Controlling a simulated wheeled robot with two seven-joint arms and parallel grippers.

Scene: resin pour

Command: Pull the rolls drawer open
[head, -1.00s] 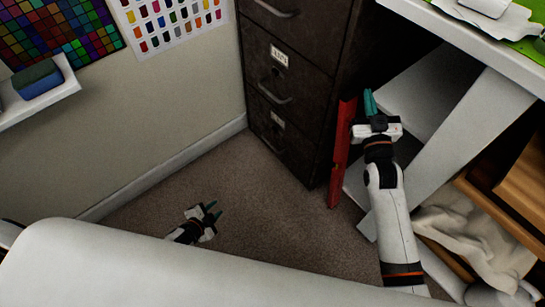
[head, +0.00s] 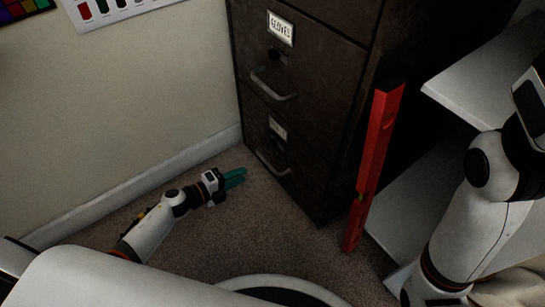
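A dark metal filing cabinet (head: 330,70) stands in the corner. Its front shows drawers with pale labels and bar handles. One label (head: 280,27) sits above the upper handle (head: 272,88); a lower label (head: 277,127) sits above the bottom handle (head: 270,158). I cannot read clearly which label says rolls. My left gripper (head: 236,178), with teal fingers, is low over the carpet, just left of the bottom handle and apart from it. Its fingers look slightly parted, with nothing between them. My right arm comes in at the right; its gripper is out of view.
A red level-like bar (head: 374,165) leans upright at the cabinet's right side. White shelving (head: 490,75) stands further right. The wall (head: 130,110) with its skirting is at the left. Carpet (head: 210,235) in front of the cabinet is clear.

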